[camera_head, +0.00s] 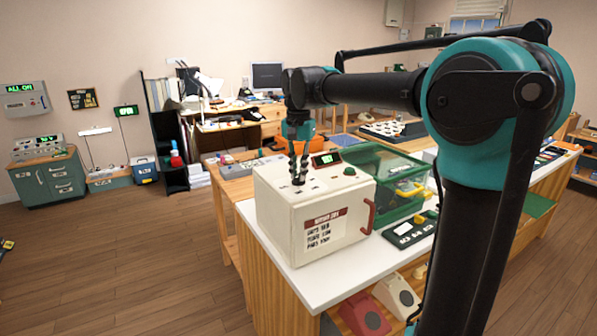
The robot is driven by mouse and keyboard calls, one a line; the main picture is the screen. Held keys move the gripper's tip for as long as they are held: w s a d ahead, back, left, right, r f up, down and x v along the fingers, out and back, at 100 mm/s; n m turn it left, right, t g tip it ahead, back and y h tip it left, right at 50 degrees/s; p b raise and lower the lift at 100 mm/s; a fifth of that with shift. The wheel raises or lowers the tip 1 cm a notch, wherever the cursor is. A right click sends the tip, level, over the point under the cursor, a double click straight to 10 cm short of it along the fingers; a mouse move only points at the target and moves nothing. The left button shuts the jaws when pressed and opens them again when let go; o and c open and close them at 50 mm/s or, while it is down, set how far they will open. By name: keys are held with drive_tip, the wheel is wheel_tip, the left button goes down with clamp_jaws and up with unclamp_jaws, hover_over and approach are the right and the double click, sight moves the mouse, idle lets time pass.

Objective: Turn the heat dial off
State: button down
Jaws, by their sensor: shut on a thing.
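A cream box-shaped appliance (282,222) stands on the white counter top, with a red side handle and a lettered label on its front. Its top carries a small green-lit display (326,159), a green button (350,171) and small markings. My gripper (298,180) points straight down onto the left part of that top. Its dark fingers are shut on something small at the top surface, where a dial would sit. The fingers hide the heat dial, so its setting cannot be read.
A green clear-lidded case (378,190) stands right behind the appliance. A dark keypad device (409,231) lies on the white counter (330,251) to the right. Red (364,314) and cream telephones (397,294) sit on a lower shelf. Open wooden floor lies to the left.

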drive_tip(key=n, duration=1.4)
drive_tip(key=shift+n, duration=0.3)
drive_tip(key=n, duration=0.3)
drive_tip(key=shift+n, duration=0.3)
drive_tip(key=n, duration=0.3)
drive_tip(key=shift+n, duration=0.4)
drive_tip(key=n, duration=0.6)
drive_tip(key=shift+n, duration=0.4)
drive_tip(key=c, duration=1.5)
unclamp_jaws()
drive_tip(key=shift+c, duration=0.2)
